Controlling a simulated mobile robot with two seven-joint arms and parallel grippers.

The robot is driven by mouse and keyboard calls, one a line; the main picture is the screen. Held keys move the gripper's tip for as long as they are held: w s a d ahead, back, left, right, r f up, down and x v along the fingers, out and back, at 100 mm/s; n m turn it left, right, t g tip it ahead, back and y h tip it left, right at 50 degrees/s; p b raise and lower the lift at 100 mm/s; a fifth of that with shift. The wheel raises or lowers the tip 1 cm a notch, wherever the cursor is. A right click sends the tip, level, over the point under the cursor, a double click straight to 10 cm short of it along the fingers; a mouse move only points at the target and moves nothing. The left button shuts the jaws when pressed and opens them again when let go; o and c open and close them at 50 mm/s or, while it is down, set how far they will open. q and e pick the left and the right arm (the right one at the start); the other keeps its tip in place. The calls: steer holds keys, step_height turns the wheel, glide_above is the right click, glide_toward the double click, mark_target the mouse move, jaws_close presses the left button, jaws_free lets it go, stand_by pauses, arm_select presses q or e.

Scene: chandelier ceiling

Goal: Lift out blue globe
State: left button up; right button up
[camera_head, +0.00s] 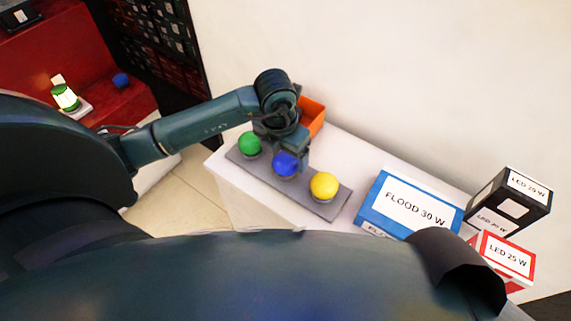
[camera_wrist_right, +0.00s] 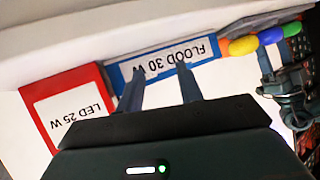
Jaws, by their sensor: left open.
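The blue globe (camera_head: 284,166) sits in the middle of a grey strip base (camera_head: 240,162), between a green globe (camera_head: 249,144) and a yellow globe (camera_head: 323,185). My left gripper (camera_head: 290,158) is open right at the blue globe, from above, and partly covers it; I cannot tell whether the fingers touch it. The blue globe also shows in the right wrist view (camera_wrist_right: 270,36), seen from the side. My right gripper (camera_wrist_right: 158,80) is open and empty, its fingers in front of the flood box.
On the white table stand a blue FLOOD 30 W box (camera_head: 375,205), a black LED box (camera_head: 535,205) and a red LED 25 W box (camera_head: 508,256). An orange bin (camera_head: 313,114) is behind my left gripper. A red surface (camera_head: 60,45) at upper left holds a lit green lamp (camera_head: 65,97).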

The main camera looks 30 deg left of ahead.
arm_select(q)
steer(key=f, duration=0.3)
steer(key=shift+w+f, duration=0.2)
steer(key=shift+f, duration=0.05)
steer(key=shift+d, duration=0.1)
steer(key=c, duration=1.1)
